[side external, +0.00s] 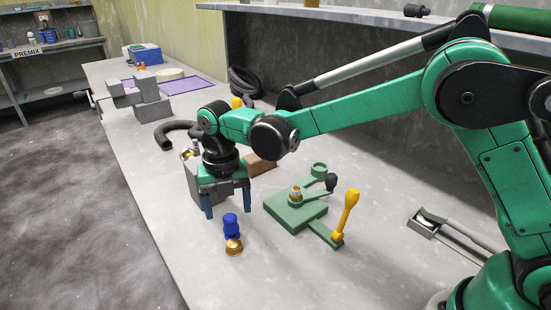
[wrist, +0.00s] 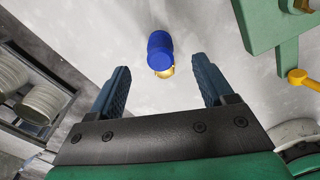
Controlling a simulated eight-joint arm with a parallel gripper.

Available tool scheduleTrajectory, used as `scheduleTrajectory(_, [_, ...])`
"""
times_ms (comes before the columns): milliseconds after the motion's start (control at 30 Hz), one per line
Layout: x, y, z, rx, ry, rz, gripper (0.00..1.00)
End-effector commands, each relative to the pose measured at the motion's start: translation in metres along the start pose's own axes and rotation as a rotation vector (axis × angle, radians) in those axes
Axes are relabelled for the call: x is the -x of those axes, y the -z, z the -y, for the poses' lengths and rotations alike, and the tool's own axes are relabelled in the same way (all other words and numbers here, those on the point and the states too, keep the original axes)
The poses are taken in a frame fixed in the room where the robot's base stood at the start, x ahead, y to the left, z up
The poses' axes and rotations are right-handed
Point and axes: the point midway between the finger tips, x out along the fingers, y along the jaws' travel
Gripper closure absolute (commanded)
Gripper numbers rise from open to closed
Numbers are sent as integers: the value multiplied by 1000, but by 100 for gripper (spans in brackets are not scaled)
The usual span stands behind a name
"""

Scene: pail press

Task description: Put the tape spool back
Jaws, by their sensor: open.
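A small blue piece (side external: 231,226) stands on the bench, with a brass-coloured piece (side external: 234,246) touching it in the side view. In the wrist view the blue piece (wrist: 159,50) lies just ahead, between the lines of my fingers, with brass (wrist: 166,72) showing at its lower edge. I cannot tell whether either is the tape spool. A cream ring-like roll (side external: 169,74) lies far back on the bench and may be it. My gripper (side external: 228,207) is open and empty, pointing down behind the blue piece; its fingers show apart in the wrist view (wrist: 162,80).
A green press (side external: 290,212) with a yellow lever (side external: 347,212) stands right of my gripper. A grey box (side external: 192,180) is close on the left; a container with silver cylinders (wrist: 40,104) shows left in the wrist view. Bare bench lies around the blue piece.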

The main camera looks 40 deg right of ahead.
Motion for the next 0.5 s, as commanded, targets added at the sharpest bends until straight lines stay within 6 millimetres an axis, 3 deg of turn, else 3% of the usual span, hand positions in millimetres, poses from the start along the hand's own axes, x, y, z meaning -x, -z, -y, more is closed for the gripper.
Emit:
scheduleTrajectory(300, [-2, 0, 0, -1, 0, 0, 26])
scheduleTrajectory(500, [-23, 0, 0, -3, -1, 1, 26])
